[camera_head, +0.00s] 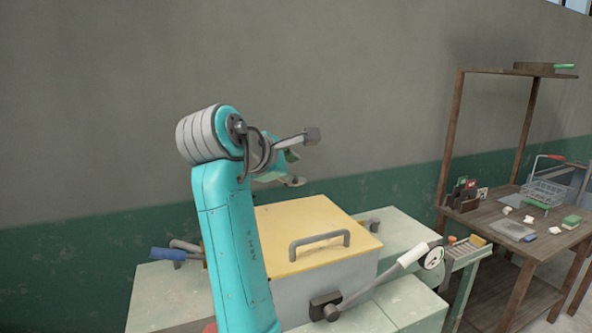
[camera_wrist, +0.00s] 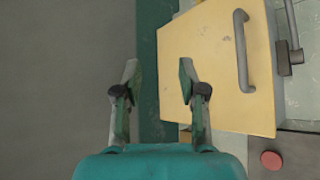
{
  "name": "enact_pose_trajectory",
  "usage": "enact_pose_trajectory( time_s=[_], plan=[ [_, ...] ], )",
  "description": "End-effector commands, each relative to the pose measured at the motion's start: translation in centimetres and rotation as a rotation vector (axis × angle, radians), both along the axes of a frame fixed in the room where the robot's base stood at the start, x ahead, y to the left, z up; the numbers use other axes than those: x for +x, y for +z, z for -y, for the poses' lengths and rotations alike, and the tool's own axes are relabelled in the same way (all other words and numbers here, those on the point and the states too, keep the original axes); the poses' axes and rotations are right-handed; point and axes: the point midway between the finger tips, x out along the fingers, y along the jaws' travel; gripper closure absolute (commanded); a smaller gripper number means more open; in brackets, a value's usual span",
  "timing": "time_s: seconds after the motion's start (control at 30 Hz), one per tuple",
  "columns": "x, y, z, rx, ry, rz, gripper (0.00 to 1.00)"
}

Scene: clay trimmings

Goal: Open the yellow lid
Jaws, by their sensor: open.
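The yellow lid (camera_head: 306,232) lies flat and closed on top of a grey box (camera_head: 325,285) in the head view. A grey arched handle (camera_head: 319,242) stands on the lid. In the wrist view the yellow lid (camera_wrist: 205,62) fills the upper right, with its handle (camera_wrist: 243,50) to the right of my gripper. My gripper (camera_wrist: 158,72) is open and empty there, its right finger over the lid's left part in the picture. In the head view my gripper (camera_head: 300,160) is above the lid's far side, apart from the handle. My arm hides the lid's left part.
A lever with a white grip (camera_head: 413,254) is at the box's front right, and a blue-gripped lever (camera_head: 168,254) is at left. A red round button (camera_wrist: 271,160) shows in the wrist view. A wooden table (camera_head: 490,222) with a wire basket (camera_head: 543,193) stands at right.

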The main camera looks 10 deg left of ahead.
Motion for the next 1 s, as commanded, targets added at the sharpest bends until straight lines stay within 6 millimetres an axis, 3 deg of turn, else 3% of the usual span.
enact_pose_trajectory(
  time_s=[0.6, 1.0],
  plan=[
    [-3.1, 1.6, -1.0, 0.001, 0.001, 0.001, 0.59],
    [-3.4, 1.7, -1.1, 0.001, 0.001, 0.000, 0.59]
  ],
)
